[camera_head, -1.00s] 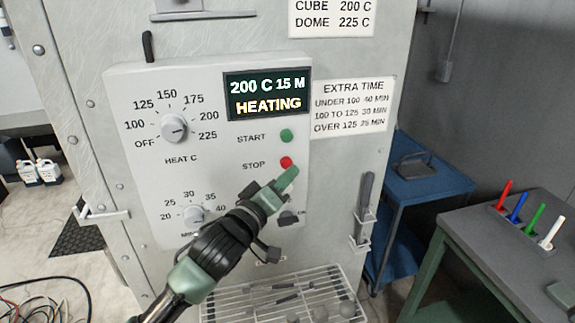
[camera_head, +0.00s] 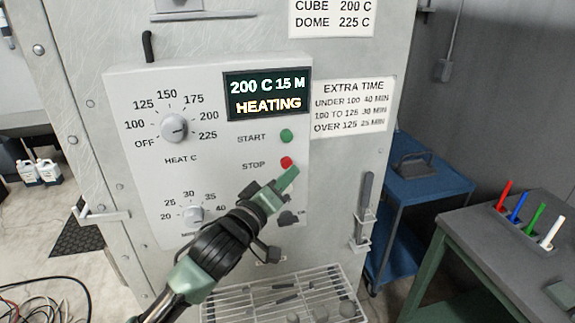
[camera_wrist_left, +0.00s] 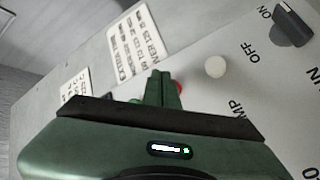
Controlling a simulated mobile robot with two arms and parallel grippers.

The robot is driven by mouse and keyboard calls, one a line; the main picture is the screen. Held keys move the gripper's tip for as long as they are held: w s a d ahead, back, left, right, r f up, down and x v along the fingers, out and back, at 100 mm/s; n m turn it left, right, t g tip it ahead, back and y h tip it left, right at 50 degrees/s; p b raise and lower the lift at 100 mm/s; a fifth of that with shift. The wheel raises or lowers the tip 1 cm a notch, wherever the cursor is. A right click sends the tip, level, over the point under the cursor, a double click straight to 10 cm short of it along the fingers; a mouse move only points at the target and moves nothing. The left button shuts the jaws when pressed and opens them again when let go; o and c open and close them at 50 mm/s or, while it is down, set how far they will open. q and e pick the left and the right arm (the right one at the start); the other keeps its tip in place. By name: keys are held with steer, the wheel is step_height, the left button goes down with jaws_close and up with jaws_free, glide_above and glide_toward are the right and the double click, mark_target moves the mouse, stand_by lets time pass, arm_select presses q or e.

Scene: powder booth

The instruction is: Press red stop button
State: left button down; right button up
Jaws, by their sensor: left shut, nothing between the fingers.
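The red stop button (camera_head: 286,162) is on the oven's control panel (camera_head: 240,207), to the right of the word STOP and below the green start button (camera_head: 286,136). My left gripper (camera_head: 290,172) is shut and empty, with its green fingertips just below the red button in the head view. In the left wrist view, the fingers (camera_wrist_left: 158,88) partly cover the red button (camera_wrist_left: 179,87). I cannot tell whether the fingertips touch it. The display (camera_head: 266,94) reads 200 C 15 M HEATING. My right gripper is not in view.
The heat dial (camera_head: 174,128) and minutes dial (camera_head: 193,213) are on the panel's left. A wire rack (camera_head: 245,309) is below. A blue cart (camera_head: 425,186) and a grey table (camera_head: 500,235) with coloured markers stand at the right.

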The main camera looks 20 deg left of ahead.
arm_select(q)
steer(key=shift+w+a, duration=0.1)
steer(key=shift+w, duration=0.05)
stand_by(0.4)
steer(key=shift+w+a, duration=0.15)
steer(key=shift+w, duration=0.05)
steer(key=shift+w+a+p, duration=0.25)
steer(key=shift+w+p, duration=0.1)
stand_by(0.9)
steer(key=shift+s+d, duration=0.45)
steer(key=shift+s, duration=0.25)
steer(key=s+d, duration=0.1)
steer(key=s, duration=0.1)
steer(key=s+d+p, duration=0.1)
steer(key=s+d, duration=0.1)
steer(key=shift+s, duration=0.1)
stand_by(0.5)
